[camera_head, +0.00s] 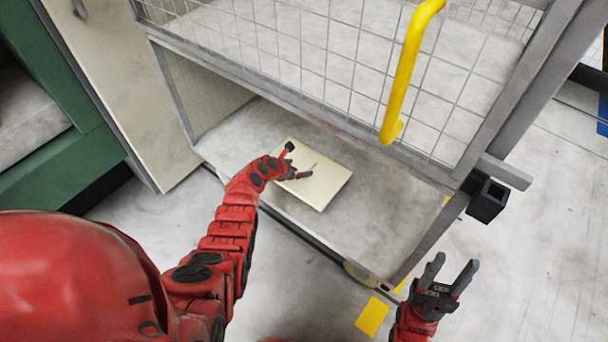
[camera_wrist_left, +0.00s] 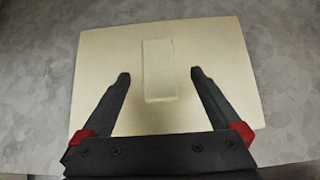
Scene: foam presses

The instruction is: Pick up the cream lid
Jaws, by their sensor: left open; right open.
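The cream lid (camera_head: 325,185) is a flat rectangular piece lying on the grey lower shelf of the mesh trolley. In the left wrist view the cream lid (camera_wrist_left: 215,60) fills the middle, with a raised rectangular block on its top. My left gripper (camera_head: 301,163) is open over the lid. In the left wrist view the left gripper's fingertips (camera_wrist_left: 160,76) are spread on either side of the raised block, with gaps to both sides. I cannot tell how high they are above it. My right gripper (camera_head: 456,270) is open and empty at the lower right, over the floor outside the trolley.
The trolley's lower shelf (camera_head: 235,140) has bare room around the lid. A wire mesh side (camera_head: 300,45) and a yellow handle (camera_head: 405,75) stand above and to the right. A green machine frame (camera_head: 70,160) is at the left. Yellow floor marking (camera_head: 371,317) lies in front.

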